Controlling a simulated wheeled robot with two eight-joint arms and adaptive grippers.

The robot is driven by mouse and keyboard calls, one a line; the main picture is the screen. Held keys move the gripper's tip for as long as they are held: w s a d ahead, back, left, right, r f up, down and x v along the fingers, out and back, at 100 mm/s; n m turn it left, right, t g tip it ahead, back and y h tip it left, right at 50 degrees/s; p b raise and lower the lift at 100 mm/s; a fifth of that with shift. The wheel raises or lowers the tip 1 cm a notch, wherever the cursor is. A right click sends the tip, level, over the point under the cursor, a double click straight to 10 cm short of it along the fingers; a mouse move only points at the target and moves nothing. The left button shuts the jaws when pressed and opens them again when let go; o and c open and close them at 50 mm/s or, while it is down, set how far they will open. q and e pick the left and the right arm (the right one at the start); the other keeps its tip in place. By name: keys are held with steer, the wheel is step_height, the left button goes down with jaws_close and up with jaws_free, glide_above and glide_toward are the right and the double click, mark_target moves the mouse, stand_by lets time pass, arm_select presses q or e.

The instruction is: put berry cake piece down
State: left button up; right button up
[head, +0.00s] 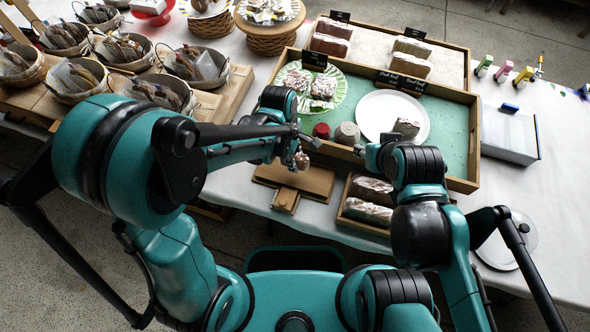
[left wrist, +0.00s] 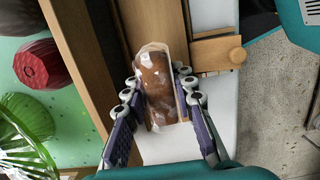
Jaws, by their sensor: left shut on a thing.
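My left gripper (head: 294,150) is shut on a brown cake piece with white patches, taken as the berry cake piece (head: 302,160). In the left wrist view the cake piece (left wrist: 156,84) sits between the two fingers (left wrist: 155,98) of the left gripper. It is over or close to a small wooden board (head: 318,180) in front of the green-lined tray; I cannot tell whether it touches. My right gripper (head: 366,152) is at the tray's front edge, beside a white plate (head: 378,107) bearing another cake piece (head: 407,127); its finger opening is unclear.
The tray (head: 462,130) also holds a green plate (head: 337,97) with cake pieces, a red (head: 321,131) and a pale ridged item (head: 347,134). A box of loaves (head: 367,212) stands right of the board. Baskets fill the left.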

arm_select(q)
steer(key=shift+f+b, duration=0.9)
steer(key=shift+f, duration=1.5)
steer(key=shift+f, duration=0.1)
steer(key=o, duration=0.7)
